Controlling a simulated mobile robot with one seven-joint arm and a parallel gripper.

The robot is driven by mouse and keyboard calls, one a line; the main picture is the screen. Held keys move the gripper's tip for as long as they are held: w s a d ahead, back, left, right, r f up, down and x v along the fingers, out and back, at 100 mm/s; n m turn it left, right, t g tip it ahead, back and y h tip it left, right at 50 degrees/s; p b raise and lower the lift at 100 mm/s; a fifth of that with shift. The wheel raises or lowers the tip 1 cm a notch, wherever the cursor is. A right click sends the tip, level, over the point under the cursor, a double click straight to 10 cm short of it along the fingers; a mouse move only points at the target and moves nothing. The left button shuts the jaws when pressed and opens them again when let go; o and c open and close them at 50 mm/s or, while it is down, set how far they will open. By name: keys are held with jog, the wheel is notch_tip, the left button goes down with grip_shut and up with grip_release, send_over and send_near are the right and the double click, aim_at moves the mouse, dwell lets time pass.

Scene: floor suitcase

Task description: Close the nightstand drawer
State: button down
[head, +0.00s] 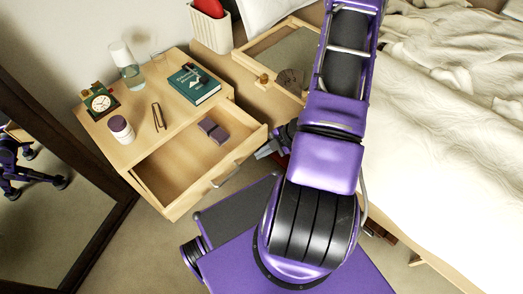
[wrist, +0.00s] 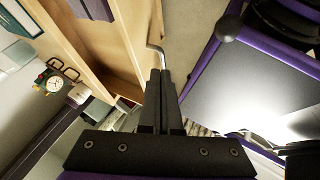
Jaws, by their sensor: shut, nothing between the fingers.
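The wooden nightstand (head: 140,113) stands left of centre in the head view. Its drawer (head: 172,188) is pulled well out, with two small dark mauve blocks (head: 213,131) inside near the back. A metal handle (head: 224,175) is on the drawer's front. My gripper (head: 266,152) is just outside the drawer front, near its right end, partly hidden by my arm. In the wrist view my gripper (wrist: 160,74) is shut with nothing between its fingers. The handle (wrist: 157,54) shows just beyond the fingertips, beside the drawer (wrist: 112,45); I cannot tell whether they touch.
On the nightstand top are a clock (head: 99,102), a cup (head: 120,129), glasses (head: 158,116), a green book (head: 195,85) and a glass (head: 126,65). A mirror (head: 50,190) stands left, a bed (head: 450,130) right. My base is close to the drawer front.

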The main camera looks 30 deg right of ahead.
aim_at(234, 158)
jog(key=shift+w+a+f+b, duration=0.3)
jog(key=shift+w+a+f, duration=0.4)
jog(key=shift+w+f, duration=0.3)
jog(key=shift+w+a+f+b, duration=0.3)
jog(key=shift+w+a+f, duration=0.45)
jog(key=shift+w, duration=0.35)
jog(key=shift+w+a+f+b, duration=0.3)
jog(key=shift+w+a+f, duration=0.35)
jog(key=shift+w+f, duration=0.35)
jog(key=shift+w+r, duration=0.1)
